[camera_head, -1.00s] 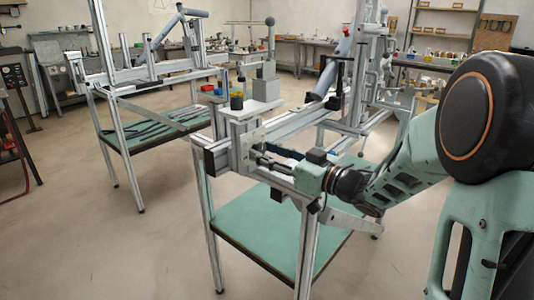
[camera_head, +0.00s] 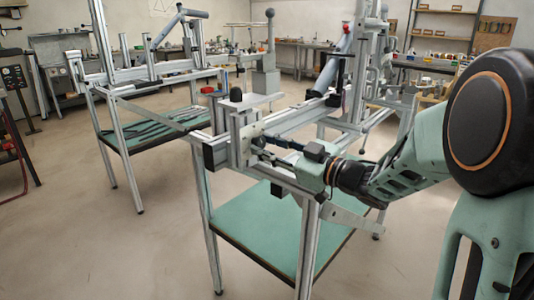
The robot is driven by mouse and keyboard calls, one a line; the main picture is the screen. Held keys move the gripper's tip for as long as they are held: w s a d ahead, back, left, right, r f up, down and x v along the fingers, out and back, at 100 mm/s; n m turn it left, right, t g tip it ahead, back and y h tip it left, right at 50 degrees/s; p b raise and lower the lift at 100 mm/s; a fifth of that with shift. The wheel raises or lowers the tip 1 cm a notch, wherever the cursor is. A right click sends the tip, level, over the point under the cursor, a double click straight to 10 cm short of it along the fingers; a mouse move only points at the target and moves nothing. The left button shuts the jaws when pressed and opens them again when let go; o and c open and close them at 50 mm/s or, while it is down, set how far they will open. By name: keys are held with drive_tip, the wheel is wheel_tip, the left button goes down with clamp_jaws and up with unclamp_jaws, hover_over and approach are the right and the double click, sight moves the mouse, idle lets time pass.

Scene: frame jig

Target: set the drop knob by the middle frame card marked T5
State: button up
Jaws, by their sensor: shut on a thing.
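The jig's near post assembly (camera_head: 240,140) stands on the end of the near frame rail, with a pale plate and a black ball knob (camera_head: 236,94) on top. My gripper (camera_head: 264,148) reaches in from the right, level with the face of this post. It is shut on the drop knob at the post's side. The fingers hide most of that knob. I cannot make out any frame card or the marking T5 in this view.
The near jig stand has a green lower shelf (camera_head: 260,228). A grey upright with a ball-topped lever (camera_head: 268,50) stands behind the plate. A second stand with a green shelf (camera_head: 150,130) is to the left. Bare floor lies in front and at left.

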drive_tip(key=n+b, duration=0.4)
drive_tip(key=n, duration=0.1)
drive_tip(key=shift+f, duration=0.2)
drive_tip(key=shift+r+n+b, duration=0.1)
drive_tip(key=shift+n+b, duration=0.95)
drive_tip(key=shift+n, duration=0.25)
drive_tip(key=shift+r, duration=0.1)
drive_tip(key=o, duration=1.2)
drive_tip(key=shift+c, duration=0.2)
drive_tip(key=v, duration=1.2)
